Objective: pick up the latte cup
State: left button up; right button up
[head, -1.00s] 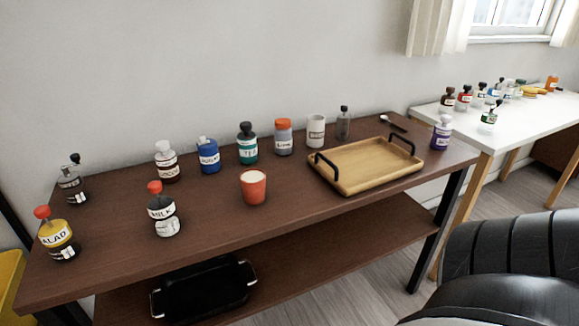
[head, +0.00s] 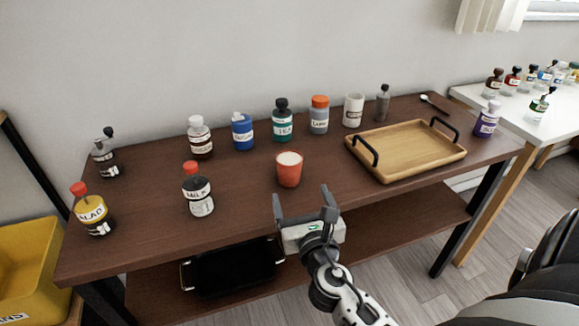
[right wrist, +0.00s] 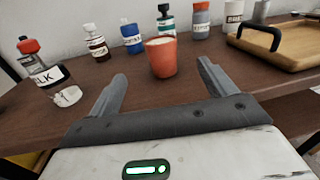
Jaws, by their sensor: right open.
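The latte cup is an orange-red cup (head: 289,170) with a pale filling, upright near the front edge of the brown table. It also shows in the right wrist view (right wrist: 162,58), beyond the fingers and roughly between them. My right gripper (head: 304,200) is open and empty, just in front of the table's front edge and short of the cup. Its two fingers also show in the right wrist view (right wrist: 163,85), spread apart and pointing toward the cup. The fingers do not touch the cup. My left gripper is not in view.
A milk bottle (head: 197,190) stands left of the cup. Several bottles and a white mug (head: 353,110) line the back. A wooden tray (head: 398,174) with black handles lies to the right. A lower shelf holds a black tray (head: 235,270). The tabletop around the cup is clear.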

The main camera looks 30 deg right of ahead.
aim_at(287, 152)
jog(key=x, duration=1.5)
jog(key=shift+w+d+r, duration=0.1)
jog(key=shift+w, duration=0.05)
jog(key=c, duration=1.2)
